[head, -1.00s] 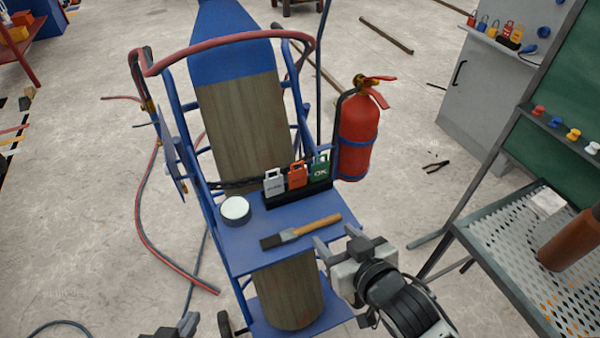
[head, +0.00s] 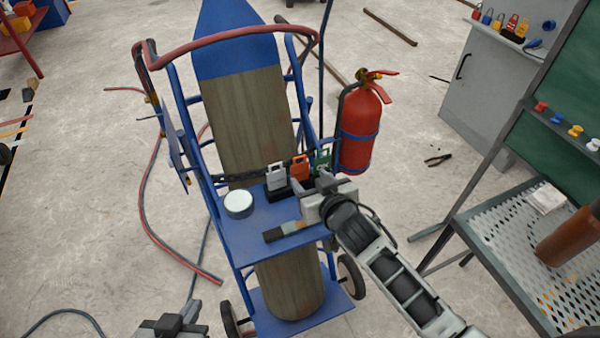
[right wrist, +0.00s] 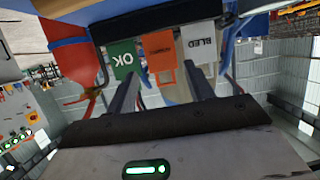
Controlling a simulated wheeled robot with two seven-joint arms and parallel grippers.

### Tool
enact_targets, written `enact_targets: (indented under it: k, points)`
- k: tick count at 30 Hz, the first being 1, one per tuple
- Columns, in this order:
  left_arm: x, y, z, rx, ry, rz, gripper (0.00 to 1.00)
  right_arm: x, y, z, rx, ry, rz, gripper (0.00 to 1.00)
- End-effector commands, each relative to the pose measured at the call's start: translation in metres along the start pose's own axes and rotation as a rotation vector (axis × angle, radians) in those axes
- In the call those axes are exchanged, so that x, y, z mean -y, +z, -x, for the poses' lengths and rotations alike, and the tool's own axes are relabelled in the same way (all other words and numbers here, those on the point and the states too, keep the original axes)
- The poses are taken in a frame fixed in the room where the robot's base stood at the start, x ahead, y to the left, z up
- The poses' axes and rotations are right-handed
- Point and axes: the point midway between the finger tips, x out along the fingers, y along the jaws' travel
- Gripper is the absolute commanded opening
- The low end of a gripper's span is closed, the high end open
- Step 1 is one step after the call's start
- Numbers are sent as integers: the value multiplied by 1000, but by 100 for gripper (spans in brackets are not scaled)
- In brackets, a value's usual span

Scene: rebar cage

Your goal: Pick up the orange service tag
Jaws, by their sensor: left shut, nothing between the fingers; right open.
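The orange service tag (head: 299,167) stands in a black holder on the cart's blue shelf, between a white tag (head: 276,177) and a green OK tag (head: 322,161). In the right wrist view the orange tag (right wrist: 160,52) appears upside down, between and beyond my fingertips. My right gripper (head: 309,186) is open and empty, just in front of the tag row. Whether it touches the tag cannot be told. My left gripper (head: 190,312) is shut and empty at the bottom edge, away from the cart.
A white-topped round tin (head: 238,203) and a brush (head: 287,231), partly hidden by my right gripper, lie on the blue shelf (head: 238,238). A red extinguisher (head: 358,132) hangs right of the tags. A perforated table (head: 500,232) stands at the right.

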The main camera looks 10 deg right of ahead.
Motion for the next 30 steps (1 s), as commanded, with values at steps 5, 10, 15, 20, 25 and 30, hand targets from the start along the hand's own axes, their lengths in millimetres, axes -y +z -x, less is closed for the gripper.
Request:
enact_targets:
  k: [5, 10, 15, 20, 25, 30]
  points:
    - [0, 1, 0, 0, 1, 0, 0, 2, -2, -29, -2, 0, 0, 53]
    - [-1, 2, 0, 2, 1, 1, 0, 2, -2, -41, -2, -1, 0, 53]
    - [-1, 4, 1, 6, 2, 2, 0, 2, -2, -41, -2, -1, -1, 53]
    - [-2, 5, 2, 7, 3, 2, 0, 2, -2, -41, -2, -1, -1, 19]
    - [-2, 4, 2, 6, 3, 2, 0, 2, -2, -41, -2, -1, -1, 9]
    - [-2, 4, 2, 5, 3, 2, 0, 2, -4, -41, -3, 0, -1, 9]
